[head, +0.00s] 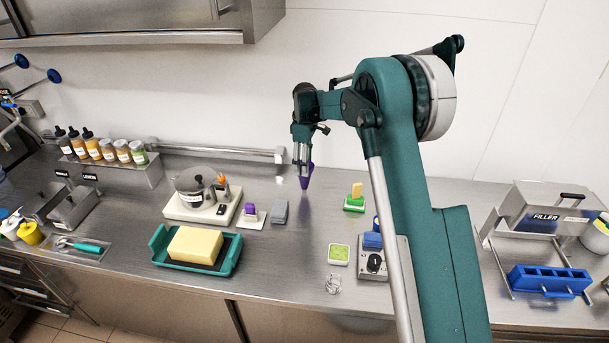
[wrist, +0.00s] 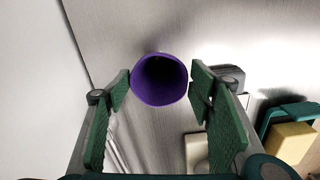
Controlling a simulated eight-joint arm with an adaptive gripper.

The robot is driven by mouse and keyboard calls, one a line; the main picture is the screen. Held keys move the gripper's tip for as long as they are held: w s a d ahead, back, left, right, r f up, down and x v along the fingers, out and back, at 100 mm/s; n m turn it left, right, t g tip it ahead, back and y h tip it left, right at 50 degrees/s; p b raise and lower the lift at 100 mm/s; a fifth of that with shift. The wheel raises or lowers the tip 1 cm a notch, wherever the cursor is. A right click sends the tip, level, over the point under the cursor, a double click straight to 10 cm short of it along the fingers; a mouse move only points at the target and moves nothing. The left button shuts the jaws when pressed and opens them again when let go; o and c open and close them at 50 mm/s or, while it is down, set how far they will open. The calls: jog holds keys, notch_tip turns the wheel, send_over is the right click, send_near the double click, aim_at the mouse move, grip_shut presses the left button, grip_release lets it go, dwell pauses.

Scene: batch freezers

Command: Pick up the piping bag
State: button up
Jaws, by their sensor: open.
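The piping bag (head: 305,180) is a purple cone on the steel counter, below my gripper in the head view. In the wrist view the piping bag (wrist: 160,80) shows its round open mouth, dark inside, facing the camera. My gripper (head: 302,160) points down at it. In the wrist view my gripper (wrist: 160,88) is open, with one green-padded finger on each side of the bag's mouth. A gap shows on the right side; on the left the finger looks very near the rim, and I cannot tell whether it touches.
A grey block (head: 280,212) and a purple-topped item (head: 250,213) stand left of the bag. A teal tray (head: 228,262) holds a yellow block (head: 195,245). A green-and-yellow item (head: 355,198) stands to the right. The wall is close behind. The counter around the bag is clear.

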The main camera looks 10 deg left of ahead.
aim_at(305, 179)
dwell(0.3)
jog(key=shift+f, duration=1.25)
jog(key=shift+f, duration=0.1)
jog(key=shift+f+p, duration=0.35)
jog(key=shift+f, duration=2.15)
jog(key=shift+c, duration=0.2)
jog(key=c, duration=0.9)
